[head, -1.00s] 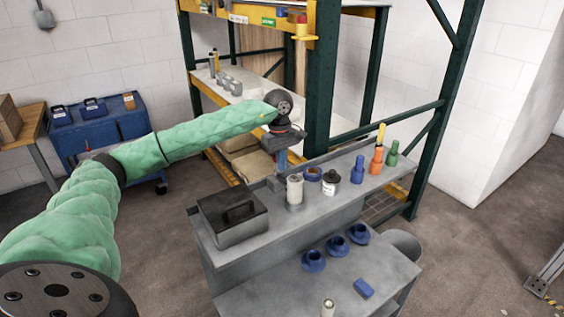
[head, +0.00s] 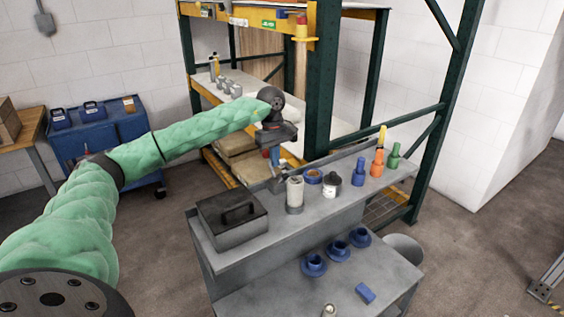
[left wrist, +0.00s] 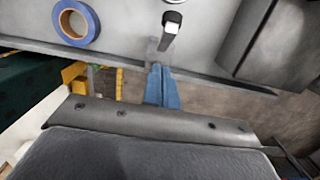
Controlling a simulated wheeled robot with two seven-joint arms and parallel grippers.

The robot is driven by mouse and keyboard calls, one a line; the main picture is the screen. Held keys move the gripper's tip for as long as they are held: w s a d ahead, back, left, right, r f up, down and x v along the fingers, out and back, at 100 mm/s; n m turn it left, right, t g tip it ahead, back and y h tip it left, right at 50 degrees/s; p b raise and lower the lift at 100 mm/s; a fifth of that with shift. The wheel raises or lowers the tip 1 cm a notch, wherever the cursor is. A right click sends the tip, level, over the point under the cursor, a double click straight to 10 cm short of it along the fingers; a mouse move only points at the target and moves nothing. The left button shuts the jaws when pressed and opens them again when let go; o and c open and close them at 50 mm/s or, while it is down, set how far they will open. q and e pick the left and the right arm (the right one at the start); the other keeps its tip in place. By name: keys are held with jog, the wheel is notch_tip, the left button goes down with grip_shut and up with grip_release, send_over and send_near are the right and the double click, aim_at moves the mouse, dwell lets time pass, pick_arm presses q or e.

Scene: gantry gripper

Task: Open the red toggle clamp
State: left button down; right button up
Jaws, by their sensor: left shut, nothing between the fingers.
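I cannot clearly make out a red toggle clamp in either view. A small red spot (head: 265,153) shows beside my left gripper (head: 275,163), but I cannot tell what it belongs to. A small dark lever-like piece with a pale end (left wrist: 171,27) lies near the bench edge in the left wrist view, just beyond the fingertips. My left gripper's blue fingers (left wrist: 161,75) are together and empty, pointing down at the bench's back left edge. I cannot tell whether they touch anything. My right gripper is not in view.
On the grey bench (head: 250,262) stand a dark lidded box (head: 232,218), a pale canister (head: 295,194), a blue tape roll (head: 313,176) and several coloured bottles. The tape roll also shows in the left wrist view (left wrist: 60,20). A green rack post (head: 320,90) rises close behind.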

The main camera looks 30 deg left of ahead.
pick_arm(q)
notch_tip(320, 180, up, 9)
jog(key=p, duration=0.2)
jog(key=shift+f, duration=0.15)
dwell(0.4)
dwell(0.7)
